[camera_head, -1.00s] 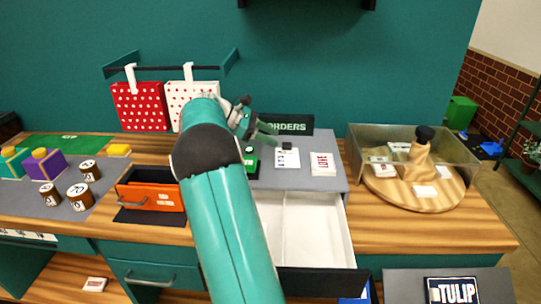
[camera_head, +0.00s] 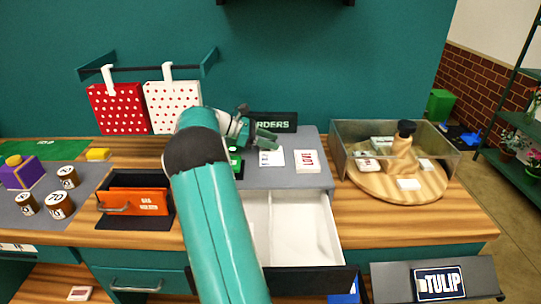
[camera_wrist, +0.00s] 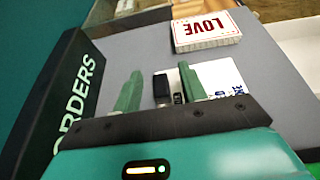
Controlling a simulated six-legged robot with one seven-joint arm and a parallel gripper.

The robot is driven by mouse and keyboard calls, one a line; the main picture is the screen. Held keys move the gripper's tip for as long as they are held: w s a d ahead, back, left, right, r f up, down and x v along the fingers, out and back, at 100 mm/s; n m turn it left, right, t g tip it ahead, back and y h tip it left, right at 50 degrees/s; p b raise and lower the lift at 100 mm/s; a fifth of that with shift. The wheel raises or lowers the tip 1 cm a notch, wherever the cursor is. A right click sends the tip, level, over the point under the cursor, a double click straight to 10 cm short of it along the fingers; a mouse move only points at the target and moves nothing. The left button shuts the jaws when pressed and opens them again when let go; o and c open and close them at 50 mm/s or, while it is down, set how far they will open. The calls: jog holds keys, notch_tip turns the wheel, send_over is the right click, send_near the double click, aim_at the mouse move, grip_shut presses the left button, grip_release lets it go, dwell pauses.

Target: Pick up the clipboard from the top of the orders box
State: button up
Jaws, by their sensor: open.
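The clipboard (camera_head: 272,158), a white sheet with dark lettering, lies flat on the grey top of the orders box (camera_head: 310,178). The box has a dark ORDERS sign at its back. My gripper (camera_head: 266,140) is above the box top at the clipboard's back end and hides its clip in the head view. In the wrist view, the clipboard's black clip (camera_wrist: 161,87) shows between the two green fingers of my open gripper (camera_wrist: 160,90). The white sheet (camera_wrist: 228,78) is partly hidden behind the right finger. I cannot tell whether the fingers touch it.
A white LOVE card stack (camera_head: 307,161) lies right of the clipboard. A green-and-black item (camera_head: 236,162) is to its left. The white drawer (camera_head: 317,225) below is open and looks empty. A clear-walled turntable (camera_head: 372,183) stands at the right, an orange-fronted holder (camera_head: 140,200) at the left.

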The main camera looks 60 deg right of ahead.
grip_shut()
jog(key=shift+r, duration=0.1)
